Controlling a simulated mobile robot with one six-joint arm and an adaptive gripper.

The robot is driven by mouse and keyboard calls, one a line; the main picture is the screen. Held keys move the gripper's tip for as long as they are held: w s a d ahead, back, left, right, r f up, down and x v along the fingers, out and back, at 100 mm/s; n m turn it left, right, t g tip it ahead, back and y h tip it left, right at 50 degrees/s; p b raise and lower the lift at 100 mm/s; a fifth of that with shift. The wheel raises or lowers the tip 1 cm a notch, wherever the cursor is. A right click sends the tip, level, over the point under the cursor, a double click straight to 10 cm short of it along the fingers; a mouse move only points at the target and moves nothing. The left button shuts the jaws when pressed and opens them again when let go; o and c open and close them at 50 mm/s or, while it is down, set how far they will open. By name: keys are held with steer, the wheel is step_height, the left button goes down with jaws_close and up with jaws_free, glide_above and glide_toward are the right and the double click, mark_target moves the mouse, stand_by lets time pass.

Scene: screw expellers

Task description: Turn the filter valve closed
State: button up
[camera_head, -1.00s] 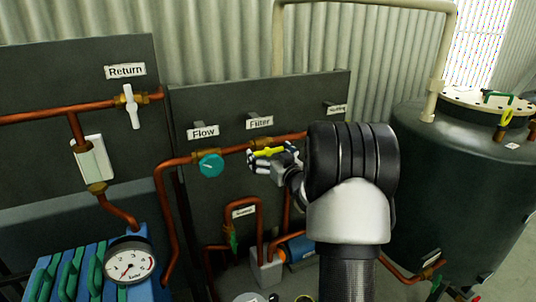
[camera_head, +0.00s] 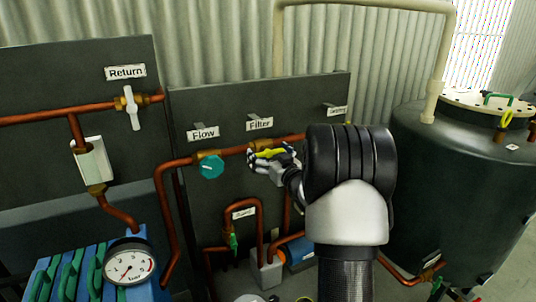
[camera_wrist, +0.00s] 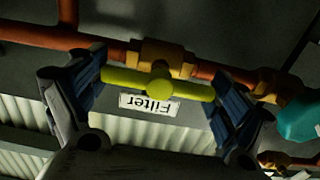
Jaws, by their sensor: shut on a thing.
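The filter valve has a yellow-green lever handle (camera_wrist: 158,83) on a brass body (camera_wrist: 165,58) in a copper pipe. In the wrist view the handle lies nearly along the pipe. My gripper (camera_wrist: 160,90) has a blue-padded finger at each end of the handle and is shut on it. In the head view the handle (camera_head: 266,154) is partly covered by the fingers of my gripper (camera_head: 268,157). The "Filter" label (camera_head: 260,123) is above it; it appears upside down in the wrist view (camera_wrist: 149,104).
The teal Flow valve knob (camera_head: 212,167) is just left of the gripper. A white Return valve handle (camera_head: 132,108) is farther left. A pressure gauge (camera_head: 129,266) is at lower left. A dark tank (camera_head: 465,180) stands at right. Copper pipes run close around the gripper.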

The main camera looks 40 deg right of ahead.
steer(key=m+p, duration=0.2)
steer(key=m, duration=0.2)
steer(key=shift+m, duration=0.4)
steer(key=m+p, duration=0.2)
steer(key=m, duration=0.2)
steer(key=shift+r+m+p, duration=0.1)
steer(key=shift+m+p, duration=0.2)
steer(key=m+p, duration=0.2)
steer(key=m, duration=0.2)
steer(key=shift+m+p, duration=0.9)
steer(key=shift+m, duration=1.3)
steer(key=o, duration=0.8)
